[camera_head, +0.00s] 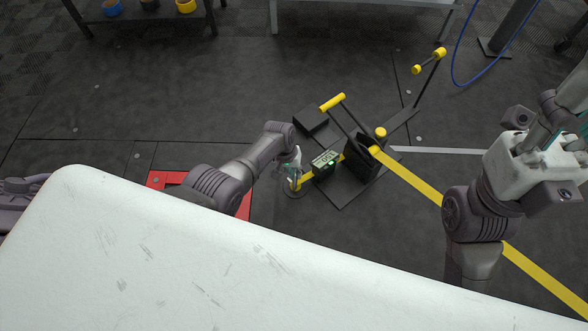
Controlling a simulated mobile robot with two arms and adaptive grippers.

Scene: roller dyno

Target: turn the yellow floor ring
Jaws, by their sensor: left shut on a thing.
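The yellow floor ring (298,185) is small and sits low on a round dark plate in the dark floor, at the left end of a short yellow strip. My left gripper (292,178) reaches in from the left and is shut on the ring, hiding much of it. The ring's exact angle is hard to tell. My right arm stands at the right side, with teal parts near the right edge (578,142), well away from the ring. Its fingertips are not clear enough to tell open from shut.
A black pedal-like stand with yellow-tipped bars (362,155) and a small green-lit box (325,162) stand just right of the ring. A yellow floor line (415,183) runs to the lower right. A red floor frame (160,180) lies left. A blue hose (455,65) hangs upper right.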

